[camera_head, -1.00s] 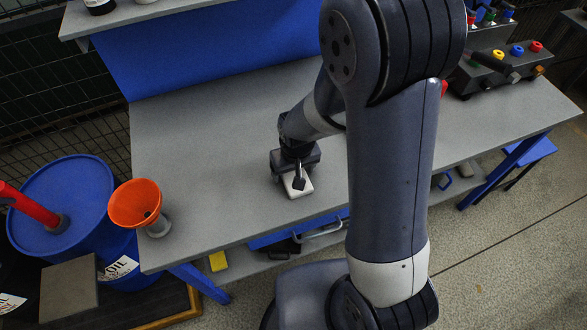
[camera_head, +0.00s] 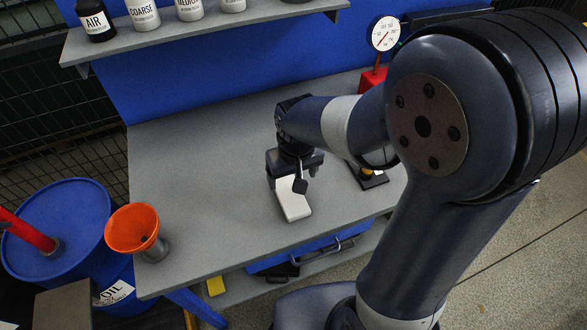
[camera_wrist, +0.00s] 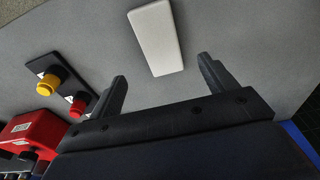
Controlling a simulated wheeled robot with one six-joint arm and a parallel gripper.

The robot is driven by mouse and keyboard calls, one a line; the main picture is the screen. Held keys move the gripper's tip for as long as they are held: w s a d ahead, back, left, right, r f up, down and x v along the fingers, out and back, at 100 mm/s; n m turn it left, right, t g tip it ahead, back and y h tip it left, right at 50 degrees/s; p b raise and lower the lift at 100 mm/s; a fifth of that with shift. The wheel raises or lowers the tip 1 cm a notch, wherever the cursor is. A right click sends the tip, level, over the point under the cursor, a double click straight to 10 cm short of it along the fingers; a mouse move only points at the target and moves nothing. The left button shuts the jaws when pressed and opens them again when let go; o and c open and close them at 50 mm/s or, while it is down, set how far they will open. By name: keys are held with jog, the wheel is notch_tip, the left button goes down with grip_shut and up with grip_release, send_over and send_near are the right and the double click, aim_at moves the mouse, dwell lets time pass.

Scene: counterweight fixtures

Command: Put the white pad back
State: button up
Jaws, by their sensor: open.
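The white pad (camera_head: 291,201) lies flat on the grey bench top, a little in from the front edge. It also shows whole in the wrist view (camera_wrist: 157,38), ahead of my fingers. My gripper (camera_head: 297,182) is above the bench at the pad's far end and hides part of it in the head view. In the wrist view my gripper (camera_wrist: 163,83) has its two fingers wide apart with nothing between them. The pad lies beyond the fingertips, apart from them.
A red gauge stand (camera_head: 374,80) and a black plate with a yellow button (camera_head: 370,176) stand right of my gripper. An orange funnel (camera_head: 132,228) is at the bench's left edge, beside a blue drum (camera_head: 60,230). Labelled bottles (camera_head: 143,14) line the shelf. The bench's left part is clear.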

aim_at(291, 195)
jog(key=shift+s+r, duration=0.15)
jog(key=shift+r, duration=1)
jog(key=shift+f, duration=0.15)
jog(key=f, duration=0.4)
jog(key=w+f, duration=0.1)
jog(key=f, duration=0.7)
jog(key=shift+w+a+f, duration=0.1)
jog(key=shift+w+a, duration=0.1)
jog(key=shift+w, duration=0.15)
jog(key=shift+r, duration=0.3)
